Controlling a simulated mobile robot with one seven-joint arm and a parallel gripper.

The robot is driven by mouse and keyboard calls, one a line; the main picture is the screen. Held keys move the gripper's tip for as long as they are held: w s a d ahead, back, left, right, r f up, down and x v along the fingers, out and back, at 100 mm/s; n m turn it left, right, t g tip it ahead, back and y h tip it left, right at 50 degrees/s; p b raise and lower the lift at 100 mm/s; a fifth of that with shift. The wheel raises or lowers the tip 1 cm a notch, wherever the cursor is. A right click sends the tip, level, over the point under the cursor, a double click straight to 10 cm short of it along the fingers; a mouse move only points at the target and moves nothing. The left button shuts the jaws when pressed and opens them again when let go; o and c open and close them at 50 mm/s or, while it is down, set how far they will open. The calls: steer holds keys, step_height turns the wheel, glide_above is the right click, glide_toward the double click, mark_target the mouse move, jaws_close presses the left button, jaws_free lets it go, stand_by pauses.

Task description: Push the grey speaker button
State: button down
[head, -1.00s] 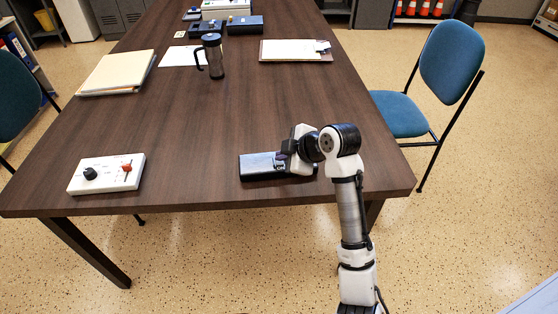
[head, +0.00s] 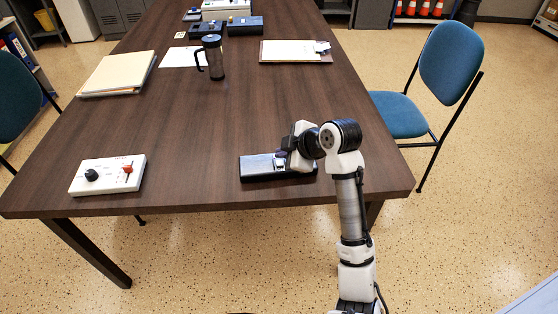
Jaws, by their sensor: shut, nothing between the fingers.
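A low dark device with a grey top face (head: 258,167) lies near the front edge of the table, right of the middle. My gripper (head: 283,160) is over its right part, pointing down and close to its top. The fingers are small and dark here, and I cannot tell whether they touch the device. The grey speaker button cannot be made out; the right part of the device is hidden behind my gripper and wrist.
A white control box (head: 108,175) with a black knob and a red lever sits at the front left. A blue chair (head: 447,68) stands at the right. The table middle is clear.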

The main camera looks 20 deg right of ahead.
mark_target(283, 164)
step_height(283, 164, up, 6)
steer(key=p, duration=0.3)
steer(key=shift+f, duration=0.15)
steer(key=shift+d, duration=0.1)
stand_by(0.8)
